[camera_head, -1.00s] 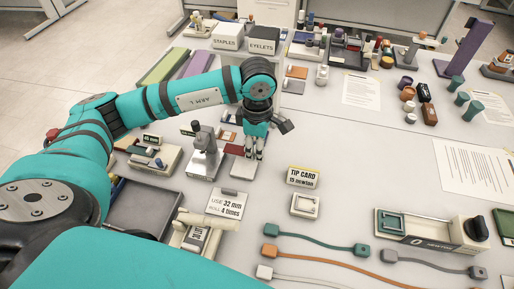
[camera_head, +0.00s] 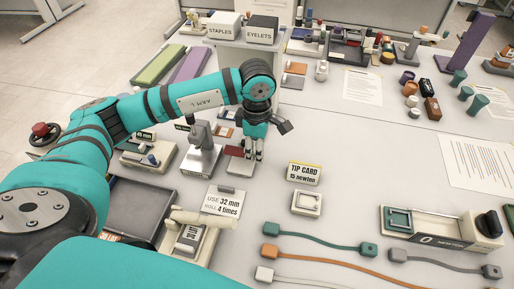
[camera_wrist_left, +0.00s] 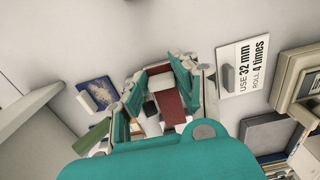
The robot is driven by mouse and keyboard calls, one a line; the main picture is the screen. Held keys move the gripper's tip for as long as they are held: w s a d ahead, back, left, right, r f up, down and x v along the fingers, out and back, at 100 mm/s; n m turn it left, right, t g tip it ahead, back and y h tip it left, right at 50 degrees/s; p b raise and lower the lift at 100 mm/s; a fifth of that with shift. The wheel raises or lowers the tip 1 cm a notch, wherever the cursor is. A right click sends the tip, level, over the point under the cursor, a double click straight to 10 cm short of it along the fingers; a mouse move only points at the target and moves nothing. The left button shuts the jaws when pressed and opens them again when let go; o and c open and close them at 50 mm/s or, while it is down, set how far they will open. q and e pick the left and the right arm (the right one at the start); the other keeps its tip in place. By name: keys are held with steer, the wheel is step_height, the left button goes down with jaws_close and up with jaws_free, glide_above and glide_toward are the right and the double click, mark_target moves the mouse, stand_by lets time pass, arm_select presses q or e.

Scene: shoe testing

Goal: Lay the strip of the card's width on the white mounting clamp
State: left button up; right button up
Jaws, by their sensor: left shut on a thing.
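My left gripper (camera_head: 252,150) points down just right of the grey upright press (camera_head: 203,152). It is shut on a dark red strip with a pale block on it; the strip shows between the fingers in the left wrist view (camera_wrist_left: 171,106). A dark red piece also shows beneath the fingers in the head view (camera_head: 239,168). The card (camera_head: 222,203) reads "USE 32 mm, ROLL 4 times" and shows in the left wrist view too (camera_wrist_left: 243,67). A small white square clamp-like piece (camera_head: 307,203) lies below the tip card. I cannot tell whether it is the mounting clamp. My right gripper is not in view.
The tip card (camera_head: 303,173) reads "15 newton". A pale roller device (camera_head: 190,238) stands by the width card, with a dark tray (camera_head: 138,205) to its left. Cables (camera_head: 320,240) and a newton gauge (camera_head: 440,226) lie right. The table's centre right is clear.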

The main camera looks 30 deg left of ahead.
arm_select(q)
steer(key=shift+b, duration=0.3)
stand_by(0.6)
steer(key=shift+b, duration=0.6)
stand_by(0.6)
steer(key=shift+w+a+f+b, duration=0.1)
steer(key=shift+w+f+b, duration=0.15)
steer(key=shift+f+b, duration=0.8)
steer(key=shift+w+a+f+b, duration=0.1)
steer(key=shift+w+f+b, duration=0.15)
steer(key=shift+f+b, duration=0.7)
steer(key=o, duration=0.8)
steer(key=shift+r, duration=0.2)
step_height(320, 180, up, 12)
steer(key=shift+f, duration=0.1)
